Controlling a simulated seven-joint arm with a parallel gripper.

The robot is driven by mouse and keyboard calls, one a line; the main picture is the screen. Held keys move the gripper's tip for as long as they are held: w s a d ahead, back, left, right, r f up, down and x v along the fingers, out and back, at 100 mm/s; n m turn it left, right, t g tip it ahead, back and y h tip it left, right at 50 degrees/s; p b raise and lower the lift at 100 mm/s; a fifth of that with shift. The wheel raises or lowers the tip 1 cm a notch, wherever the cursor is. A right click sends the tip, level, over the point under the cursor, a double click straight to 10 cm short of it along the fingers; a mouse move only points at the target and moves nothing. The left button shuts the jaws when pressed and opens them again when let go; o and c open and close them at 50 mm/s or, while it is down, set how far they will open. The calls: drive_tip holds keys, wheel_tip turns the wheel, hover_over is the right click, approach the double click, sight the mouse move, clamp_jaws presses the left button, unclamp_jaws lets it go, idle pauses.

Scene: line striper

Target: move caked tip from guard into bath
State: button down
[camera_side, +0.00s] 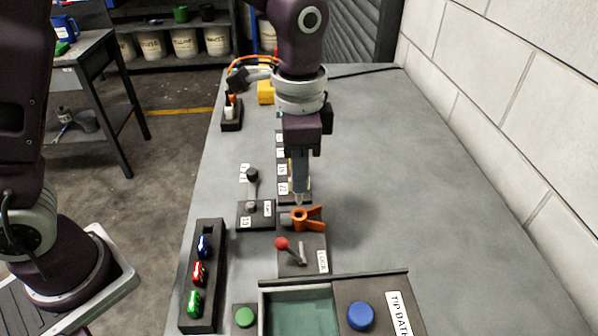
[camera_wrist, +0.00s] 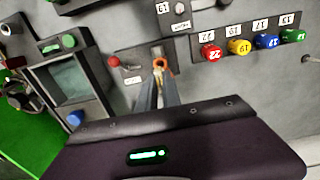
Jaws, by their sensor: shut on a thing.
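My gripper (camera_side: 299,198) points straight down over the orange guard (camera_side: 308,219) in the side view. Its fingers are shut on a small pale piece, apparently the caked tip, which is mostly hidden between them. In the wrist view the fingertips (camera_wrist: 158,80) meet at the guard (camera_wrist: 164,64), with a pale yellowish bit of the tip (camera_wrist: 158,66) showing there. I cannot tell whether the tip is clear of the guard. The bath (camera_side: 300,312) is a dark-rimmed tray with a teal inside, nearer the side camera; it also shows left in the wrist view (camera_wrist: 66,82).
A red-knobbed lever (camera_side: 282,243) stands between guard and bath. A green button (camera_side: 245,316) and blue button (camera_side: 360,315) flank the bath. A black-knobbed lever (camera_side: 252,175) and a rack of coloured pieces (camera_side: 202,275) are to the left. The bench at right is clear.

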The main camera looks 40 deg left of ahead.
drive_tip(key=s+d+r+m, duration=0.2)
drive_tip(key=s+d+m, duration=1)
drive_tip(key=s, duration=0.2)
drive_tip(key=shift+f, duration=2.95)
drive_tip(key=shift+f, duration=2)
drive_tip(key=c, duration=1.1)
unclamp_jaws()
drive_tip(key=shift+r, duration=0.1)
drive_tip(key=shift+r, duration=3.4)
